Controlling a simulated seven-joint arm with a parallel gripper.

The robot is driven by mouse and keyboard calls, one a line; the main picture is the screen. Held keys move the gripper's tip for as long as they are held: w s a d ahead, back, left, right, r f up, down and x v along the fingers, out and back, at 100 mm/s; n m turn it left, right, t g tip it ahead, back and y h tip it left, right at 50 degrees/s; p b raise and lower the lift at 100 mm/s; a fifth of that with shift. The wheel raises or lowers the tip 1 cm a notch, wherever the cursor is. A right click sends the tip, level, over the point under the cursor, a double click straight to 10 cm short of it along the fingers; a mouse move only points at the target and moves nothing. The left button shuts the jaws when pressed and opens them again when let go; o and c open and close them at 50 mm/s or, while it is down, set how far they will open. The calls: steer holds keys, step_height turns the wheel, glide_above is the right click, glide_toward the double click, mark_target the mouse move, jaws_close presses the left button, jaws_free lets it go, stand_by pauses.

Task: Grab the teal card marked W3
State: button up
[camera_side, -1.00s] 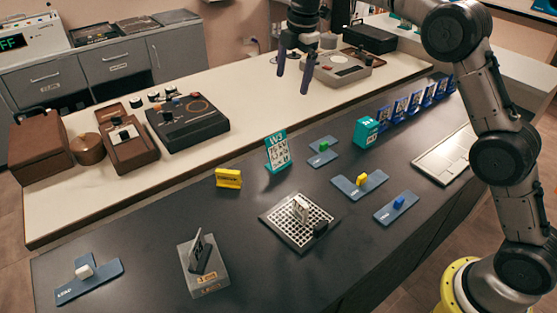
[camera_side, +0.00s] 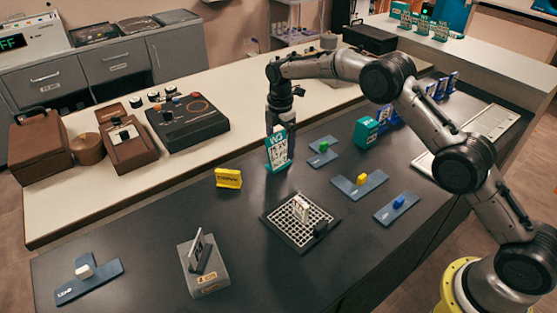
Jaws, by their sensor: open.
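The teal card marked W3 (camera_side: 278,151) stands upright on the dark table, with a white printed face below its teal heading. My gripper (camera_side: 280,128) points straight down at the top of this card, above and partly behind it as seen from here. Its jaws are open; the card and the dark background hide much of the fingers, so I cannot tell whether they straddle the card or touch it.
A yellow block sign (camera_side: 228,178) stands left of the card, and a blue plate with a green knob (camera_side: 322,150) lies to its right. A perforated tray (camera_side: 300,222) is in front. A teal box (camera_side: 367,131) stands further right.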

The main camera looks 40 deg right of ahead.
mark_target(279, 149)
steer(key=shift+w+a+f, duration=0.1)
steer(key=shift+f, duration=1.3)
steer(key=shift+w+a+f, duration=0.1)
steer(key=shift+f, duration=1.25)
steer(key=c, duration=1.5)
steer(key=shift+o, duration=0.2)
steer(key=shift+r, duration=0.2)
